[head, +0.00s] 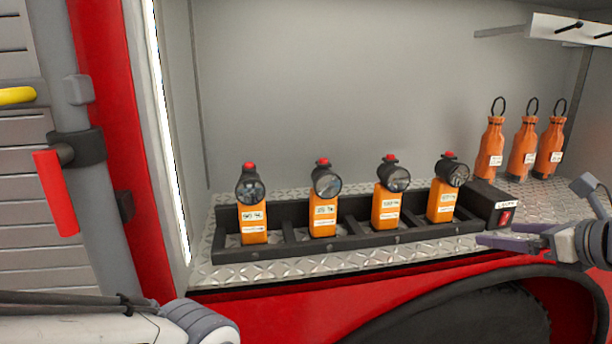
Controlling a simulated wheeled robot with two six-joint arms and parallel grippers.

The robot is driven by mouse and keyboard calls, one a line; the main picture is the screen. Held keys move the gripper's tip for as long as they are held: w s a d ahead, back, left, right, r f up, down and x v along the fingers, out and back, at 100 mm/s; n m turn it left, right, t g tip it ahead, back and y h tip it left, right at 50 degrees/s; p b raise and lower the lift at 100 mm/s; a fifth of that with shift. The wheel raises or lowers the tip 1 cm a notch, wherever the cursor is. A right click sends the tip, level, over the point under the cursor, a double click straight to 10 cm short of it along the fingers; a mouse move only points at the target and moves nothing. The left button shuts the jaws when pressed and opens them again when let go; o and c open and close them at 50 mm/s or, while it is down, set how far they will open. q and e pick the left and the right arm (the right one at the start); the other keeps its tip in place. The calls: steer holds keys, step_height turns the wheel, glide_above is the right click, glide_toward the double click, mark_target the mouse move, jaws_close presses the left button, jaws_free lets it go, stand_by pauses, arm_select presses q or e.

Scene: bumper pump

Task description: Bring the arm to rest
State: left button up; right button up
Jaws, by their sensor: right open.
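My right gripper (512,236) reaches in from the right edge and points left. It is open and empty, in front of the right end of a black rack (345,238). My left arm (170,318) shows at the lower left, and its gripper is not in view. Several orange flashlights stand upright in the rack, among them the leftmost flashlight (254,222), one beside it (323,216), a third (387,207) and the rightmost one (442,204). Each has a dark round lens and a red top.
A black box with a red switch (506,217) sits at the rack's right end, close to my right gripper. Three orange bottles with loops, including the left bottle (490,152), stand behind it. The red fender (280,318) and wheel (465,322) are below the diamond-plate shelf (215,272).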

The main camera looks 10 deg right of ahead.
steer(key=s+a+f+n+g+y, duration=0.2)
steer(key=a+f+n+g, duration=0.35)
steer(key=a+n, duration=0.55)
steer(key=s+a+f+n+g+y, duration=0.2)
steer(key=a+f+n+g, duration=0.35)
steer(key=a, duration=1.05)
steer(key=s+a+f+n+h, duration=0.1)
steer(key=s+a+f+n, duration=0.1)
steer(key=n, duration=0.6)
steer(key=s+a+f+n+g+h+b, duration=0.1)
steer(key=s+a+f+n+h, duration=0.1)
steer(key=s+n, duration=0.5)
steer(key=s+a+f+n+h, duration=0.2)
steer(key=s+a+f+n, duration=0.2)
steer(key=n, duration=0.5)
steer(key=shift+s+a+f+g+b, duration=0.3)
steer(key=shift+s+f+b, duration=0.1)
steer(key=shift+s, duration=0.3)
